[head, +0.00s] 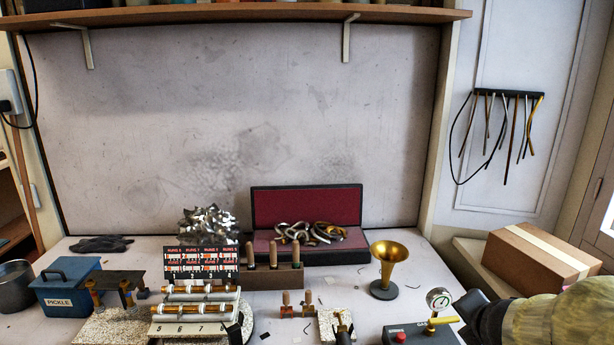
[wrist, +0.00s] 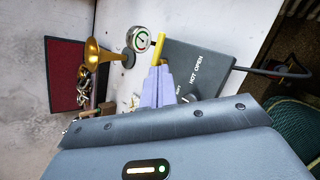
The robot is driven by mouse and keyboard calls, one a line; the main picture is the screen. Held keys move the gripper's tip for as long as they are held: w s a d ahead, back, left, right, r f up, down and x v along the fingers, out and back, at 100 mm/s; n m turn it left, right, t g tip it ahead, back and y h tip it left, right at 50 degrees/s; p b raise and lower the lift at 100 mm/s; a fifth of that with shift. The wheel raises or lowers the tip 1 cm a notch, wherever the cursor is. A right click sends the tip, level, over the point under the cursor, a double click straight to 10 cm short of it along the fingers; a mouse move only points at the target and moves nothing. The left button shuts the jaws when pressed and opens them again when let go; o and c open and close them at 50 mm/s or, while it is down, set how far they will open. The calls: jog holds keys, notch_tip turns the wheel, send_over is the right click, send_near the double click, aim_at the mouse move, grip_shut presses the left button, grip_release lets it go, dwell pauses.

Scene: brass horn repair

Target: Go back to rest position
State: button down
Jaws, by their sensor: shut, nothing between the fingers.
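My gripper (wrist: 159,74) is shut with nothing between its pale fingers. In the wrist view its tips are close to a yellow lever (wrist: 157,48) on a dark box (wrist: 195,68) marked "NOT OPEN"; I cannot tell whether they touch. In the head view my arm comes in from the lower right, and its dark end is beside the yellow lever (head: 443,320) and the round gauge (head: 438,299). The fingertips are not clear there. The gauge also shows in the wrist view (wrist: 140,39).
A brass bell (head: 388,265) stands left of the gauge. Space above the bench is open.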

jog(key=s+a+m+g+y+p, duration=0.1)
jog(key=s+a+m+g+p, duration=0.1)
jog(key=a+m, duration=0.3)
jog(key=s+a+m+g+y+p, duration=0.1)
jog(key=a+m+p, duration=0.4)
jog(key=m, duration=0.5)
jog(key=s+a+r+m+g+y+p, duration=0.1)
jog(key=s+a+m+g+p, duration=0.2)
jog(key=a+m, duration=0.4)
jog(key=shift+s+a+m+p, duration=0.25)
jog(key=shift+s+m+p, duration=0.35)
jog(key=shift+s, duration=0.4)
